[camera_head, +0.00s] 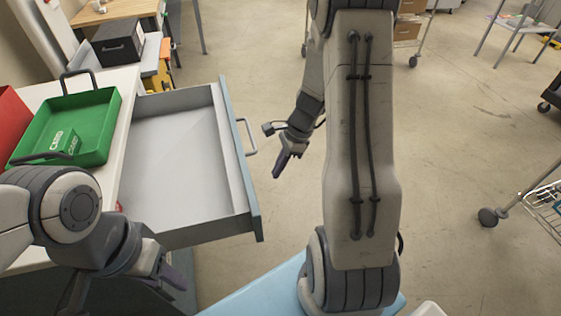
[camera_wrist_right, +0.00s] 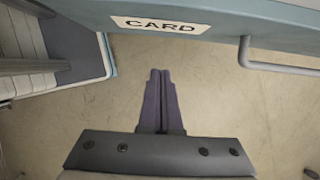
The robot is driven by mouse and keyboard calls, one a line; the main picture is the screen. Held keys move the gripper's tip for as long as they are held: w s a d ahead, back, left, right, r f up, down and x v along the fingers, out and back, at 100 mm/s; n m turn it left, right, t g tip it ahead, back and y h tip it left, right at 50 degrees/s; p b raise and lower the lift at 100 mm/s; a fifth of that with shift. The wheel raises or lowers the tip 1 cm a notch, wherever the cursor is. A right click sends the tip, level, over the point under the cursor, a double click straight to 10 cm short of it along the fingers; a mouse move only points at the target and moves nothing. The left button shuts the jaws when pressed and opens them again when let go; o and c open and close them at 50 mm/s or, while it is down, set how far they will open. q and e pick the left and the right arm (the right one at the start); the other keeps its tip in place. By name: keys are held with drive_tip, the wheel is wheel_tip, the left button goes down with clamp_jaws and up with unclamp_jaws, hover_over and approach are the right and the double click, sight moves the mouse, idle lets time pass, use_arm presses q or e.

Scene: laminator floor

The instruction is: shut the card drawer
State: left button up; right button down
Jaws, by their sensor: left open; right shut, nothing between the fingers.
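The card drawer (camera_head: 178,150) stands pulled out from the white-topped cabinet, its grey inside empty. Its blue front faces right and bears a bar handle (camera_head: 249,137). In the right wrist view the drawer front (camera_wrist_right: 225,20) crosses the top, with a "CARD" label (camera_wrist_right: 160,25) and the handle (camera_wrist_right: 285,68) at right. My right gripper (camera_head: 280,170) is shut and empty, just outside the front and right of the handle, apart from it. Its closed fingers also show in the right wrist view (camera_wrist_right: 160,75), below the label. My left gripper (camera_head: 178,283) is open near the cabinet, below the drawer.
A green tray (camera_head: 103,128) marked "CARD" and a red tray (camera_head: 12,120) sit on the cabinet top (camera_head: 122,135). A dark box (camera_head: 118,42) stands behind. Floor right of the drawer is clear; wheeled racks stand at far right.

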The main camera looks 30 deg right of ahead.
drive_tip(key=w+a+f, duration=0.1)
drive_tip(key=a+f, duration=0.2)
drive_tip(key=a, duration=0.2)
drive_tip(key=shift+w+a+f, duration=0.15)
drive_tip(key=shift+w+f, duration=0.1)
drive_tip(key=shift+f, duration=0.05)
